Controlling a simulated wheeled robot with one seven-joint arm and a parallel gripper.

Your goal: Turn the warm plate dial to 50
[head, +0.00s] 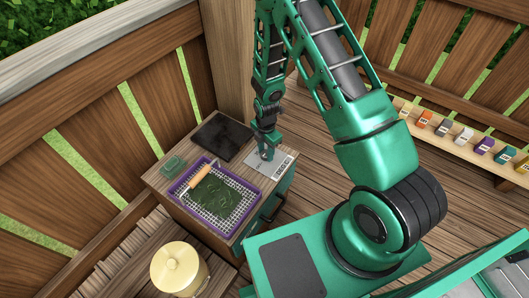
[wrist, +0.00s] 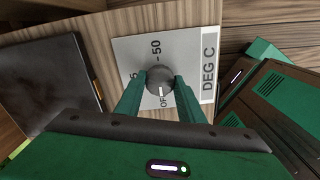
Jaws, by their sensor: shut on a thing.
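The dial is a dark round knob (wrist: 159,75) on a pale label plate (wrist: 198,45) in the wrist view. Printed on the plate are "50" above the knob, "DEG C" at the right, "OFF" below, and a partly hidden figure at the left. The knob's white mark points down, close to "OFF". My gripper (wrist: 160,82) has a green finger on each side of the knob and is shut on it. In the head view my gripper (head: 266,154) stands over the label plate (head: 284,166), hiding the knob. A black flat plate (head: 220,137) lies left of it.
A purple-rimmed mesh tray (head: 175,190) with green matter and a wooden-handled roller (head: 201,176) sits in front on the wooden cabinet. A small green wire basket (head: 174,163) stands at the left. A cream lidded pot (head: 178,268) stands nearer. A wooden fence is behind.

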